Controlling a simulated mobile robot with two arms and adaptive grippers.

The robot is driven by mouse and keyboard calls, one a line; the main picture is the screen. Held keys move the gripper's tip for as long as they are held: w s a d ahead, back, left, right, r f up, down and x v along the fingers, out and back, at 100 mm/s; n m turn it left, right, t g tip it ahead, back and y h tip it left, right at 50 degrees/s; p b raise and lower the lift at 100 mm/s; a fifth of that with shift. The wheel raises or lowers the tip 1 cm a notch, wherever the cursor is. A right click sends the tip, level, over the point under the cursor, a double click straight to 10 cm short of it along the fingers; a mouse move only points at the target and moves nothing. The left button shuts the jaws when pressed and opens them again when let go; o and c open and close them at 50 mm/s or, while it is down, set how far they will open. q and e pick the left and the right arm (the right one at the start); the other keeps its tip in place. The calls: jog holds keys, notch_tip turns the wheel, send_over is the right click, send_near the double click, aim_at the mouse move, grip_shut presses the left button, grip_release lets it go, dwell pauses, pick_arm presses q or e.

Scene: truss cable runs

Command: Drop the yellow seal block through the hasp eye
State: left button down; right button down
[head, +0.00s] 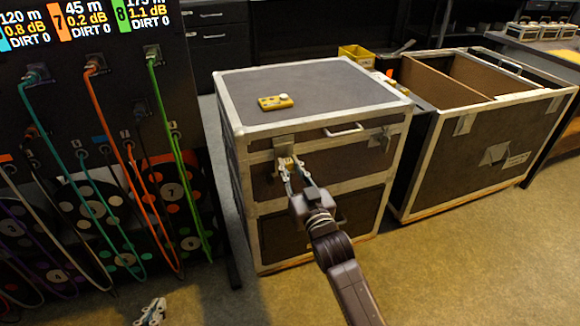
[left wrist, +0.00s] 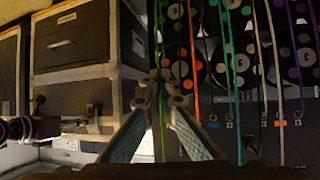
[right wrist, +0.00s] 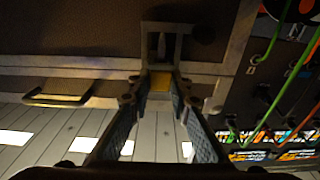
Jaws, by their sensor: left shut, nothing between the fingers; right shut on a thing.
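The yellow seal block (right wrist: 160,82) sits between the fingertips of my right gripper (right wrist: 158,92), which is shut on it. In the head view my right gripper (head: 289,170) is at the front of the near flight case, just below its lid edge. The hasp (right wrist: 165,42), a grey metal bracket, is directly beyond the block in the right wrist view; its plate also shows in the head view (head: 283,141). Whether the block is in the eye or just in front of it, I cannot tell. My left gripper (head: 151,313) is shut and empty, low at the bottom left.
The near flight case (head: 350,85) has a yellow device (head: 275,102) on its lid and a handle (head: 344,130) in front. An open case (head: 480,150) stands to the right. A rack with hanging cables (head: 140,180) is on the left. The floor in front is clear.

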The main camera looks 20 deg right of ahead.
pick_arm(q)
jog(key=shift+s+f, duration=0.1)
jog(key=shift+s+a+f, duration=0.1)
jog(key=shift+s+f, duration=0.05)
jog(key=shift+f, duration=0.05)
jog(key=shift+s+f+g, duration=0.15)
jog(key=shift+g, duration=0.15)
pick_arm(e)
jog(key=c, duration=1.7)
grip_release()
